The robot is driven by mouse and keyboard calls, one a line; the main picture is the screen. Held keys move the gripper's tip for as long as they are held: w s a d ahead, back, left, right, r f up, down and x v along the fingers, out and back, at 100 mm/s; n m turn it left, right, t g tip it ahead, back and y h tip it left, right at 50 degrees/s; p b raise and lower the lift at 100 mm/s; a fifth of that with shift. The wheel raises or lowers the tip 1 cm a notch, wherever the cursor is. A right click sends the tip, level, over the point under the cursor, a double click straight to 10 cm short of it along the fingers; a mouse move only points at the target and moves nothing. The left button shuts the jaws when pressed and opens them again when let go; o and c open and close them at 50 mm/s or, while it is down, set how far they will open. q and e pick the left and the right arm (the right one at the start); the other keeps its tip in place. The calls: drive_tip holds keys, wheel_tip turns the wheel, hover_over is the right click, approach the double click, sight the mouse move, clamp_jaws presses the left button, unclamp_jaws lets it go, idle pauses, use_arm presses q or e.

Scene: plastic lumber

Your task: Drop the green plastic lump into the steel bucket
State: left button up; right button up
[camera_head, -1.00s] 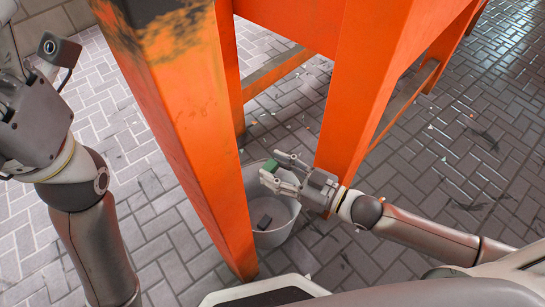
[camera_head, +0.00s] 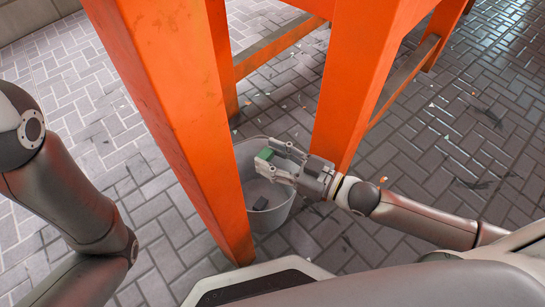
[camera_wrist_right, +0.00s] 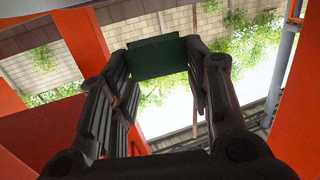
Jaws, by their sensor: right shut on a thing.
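The green plastic lump (camera_head: 265,154) is between the fingertips of my right gripper (camera_head: 269,160), which is shut on it. In the right wrist view the lump (camera_wrist_right: 158,58) looks dark green and is pinched between both fingers. The steel bucket (camera_head: 280,215) stands on the floor between the orange legs. My right gripper holds the lump over the bucket's opening in the head view; the exact height above the rim is hard to tell. My left arm shows at the left, but its gripper is out of view.
Another orange leg (camera_head: 350,90) stands behind my right gripper. Brick paving (camera_head: 450,150) at the right is mostly clear, with small scraps.

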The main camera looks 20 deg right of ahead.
drive_tip(key=o, duration=1)
drive_tip(key=shift+o, duration=0.2)
drive_tip(key=shift+s+d+f, duration=0.1)
drive_tip(key=shift+s+d, duration=0.1)
drive_tip(key=v, duration=1.1)
drive_tip(key=shift+s+d, duration=0.15)
drive_tip(key=shift+s, duration=0.1)
